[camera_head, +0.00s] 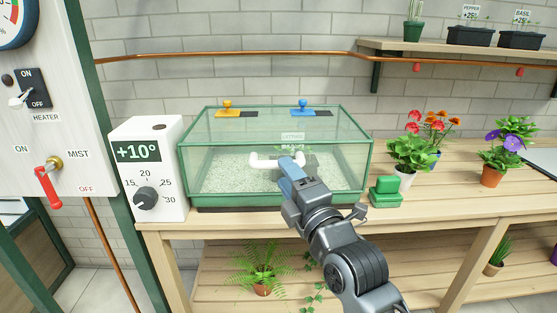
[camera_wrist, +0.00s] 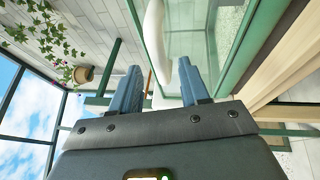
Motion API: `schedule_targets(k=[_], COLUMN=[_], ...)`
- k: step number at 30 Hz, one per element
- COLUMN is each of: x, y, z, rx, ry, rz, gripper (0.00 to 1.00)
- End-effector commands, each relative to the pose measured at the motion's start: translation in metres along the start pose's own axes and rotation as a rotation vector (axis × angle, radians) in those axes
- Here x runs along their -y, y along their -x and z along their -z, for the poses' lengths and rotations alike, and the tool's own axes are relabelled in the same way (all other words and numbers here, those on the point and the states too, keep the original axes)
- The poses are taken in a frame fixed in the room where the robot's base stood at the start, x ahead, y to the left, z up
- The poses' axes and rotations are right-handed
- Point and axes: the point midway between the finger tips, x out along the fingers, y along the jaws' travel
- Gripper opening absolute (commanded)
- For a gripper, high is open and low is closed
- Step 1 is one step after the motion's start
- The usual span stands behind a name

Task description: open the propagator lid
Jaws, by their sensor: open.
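The propagator is a clear glass box with a green frame (camera_head: 190,142) on the bench, and its lid appears shut. A white bar handle (camera_head: 264,162) is on its front. My gripper (camera_head: 289,166) is at the handle, its blue fingers covering part of the bar. In the wrist view, the fingers of my gripper (camera_wrist: 158,82) are apart. The white handle (camera_wrist: 153,35) reaches down into the gap between them, and I cannot tell whether either finger touches it. Pale gravel lies inside the box.
A heater box with a dial (camera_head: 147,170) stands left of the propagator. Orange (camera_head: 227,107) and blue (camera_head: 302,106) knobs sit on its top. Small green blocks (camera_head: 386,192) and potted flowers (camera_head: 411,152) stand to the right. A copper pipe (camera_head: 230,54) runs along the wall behind.

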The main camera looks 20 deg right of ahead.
Motion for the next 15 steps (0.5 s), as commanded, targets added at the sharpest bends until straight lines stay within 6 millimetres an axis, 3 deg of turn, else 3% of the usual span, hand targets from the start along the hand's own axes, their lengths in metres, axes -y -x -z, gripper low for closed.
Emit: schedule_targets(k=[7,15], x=[-0.002,0.0], y=[-0.035,-0.047], z=[0.001,0.0], rx=[-0.003,-0.001], ry=[0.002,-0.002], rz=[0.0,0.0], gripper=[0.45,0.45])
